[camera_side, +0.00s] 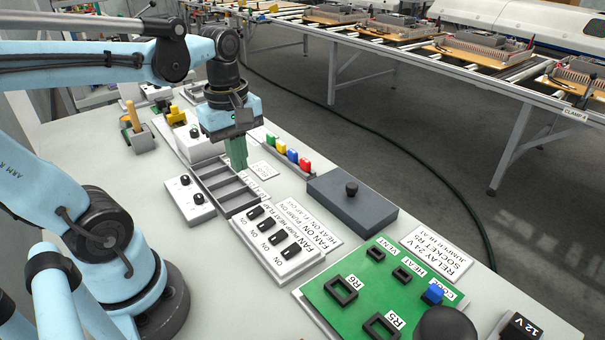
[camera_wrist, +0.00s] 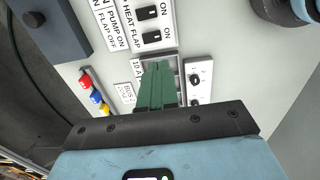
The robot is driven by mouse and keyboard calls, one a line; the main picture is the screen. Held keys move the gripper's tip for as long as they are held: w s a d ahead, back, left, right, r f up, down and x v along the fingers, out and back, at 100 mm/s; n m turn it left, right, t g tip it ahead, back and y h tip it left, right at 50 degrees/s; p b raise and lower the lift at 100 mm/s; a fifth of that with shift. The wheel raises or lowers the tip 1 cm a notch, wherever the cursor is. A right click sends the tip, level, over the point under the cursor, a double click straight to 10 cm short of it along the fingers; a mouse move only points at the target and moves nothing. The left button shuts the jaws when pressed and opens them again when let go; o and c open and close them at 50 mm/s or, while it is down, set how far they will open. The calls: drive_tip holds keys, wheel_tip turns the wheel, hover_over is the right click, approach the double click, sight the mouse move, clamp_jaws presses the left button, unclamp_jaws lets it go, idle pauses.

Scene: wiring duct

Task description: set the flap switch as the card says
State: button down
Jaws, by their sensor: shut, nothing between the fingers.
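The white switch box (camera_side: 282,252) carries a row of black rocker switches marked ON, beside FAN, PUMP, HEAT and FLAP lettering. The flap switch (camera_side: 255,213) appears to be the one at the end nearest the grey tray; it also shows in the wrist view (camera_wrist: 152,36). Which way it is tipped is too small to tell.
The grey compartment tray (camera_side: 228,192) lies below my gripper. A white box with knobs (camera_side: 189,198) is left of it. Coloured pieces (camera_side: 292,155) stand in a row at right. A dark block with a knob (camera_side: 351,206) and a green board (camera_side: 372,285) lie nearer the front.

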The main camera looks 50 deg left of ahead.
sight(248, 216)
drive_tip(key=shift+s+r, duration=0.15)
drive_tip(key=shift+r, duration=0.6)
drive_tip(key=shift+s+r, duration=0.1)
drive_tip(key=shift+r, duration=0.6)
drive_tip(key=w+d+f+m+t, duration=0.4)
drive_tip(key=w+d+m+t, duration=0.1)
drive_tip(key=m, duration=1.2)
drive_tip(key=shift+d+t, duration=0.5)
drive_tip(key=shift+t, duration=0.2)
drive_tip(key=c, duration=1.7)
unclamp_jaws()
drive_tip(key=shift+w+d+m, duration=0.1)
drive_tip(key=shift+m, duration=0.3)
drive_tip(key=shift+o, duration=1.3)
drive_tip(key=shift+a+f, duration=0.1)
drive_tip(key=shift+a, duration=0.15)
drive_tip(key=shift+o, duration=0.8)
drive_tip(key=s+a+r+g, duration=0.1)
drive_tip(key=s+a+g, duration=0.3)
drive_tip(key=a+g, duration=0.1)
drive_tip(key=shift+a+g, duration=0.25)
drive_tip(key=shift+g, duration=0.65)
drive_tip(key=shift+s+f, duration=0.15)
drive_tip(key=shift+f, duration=5.8)
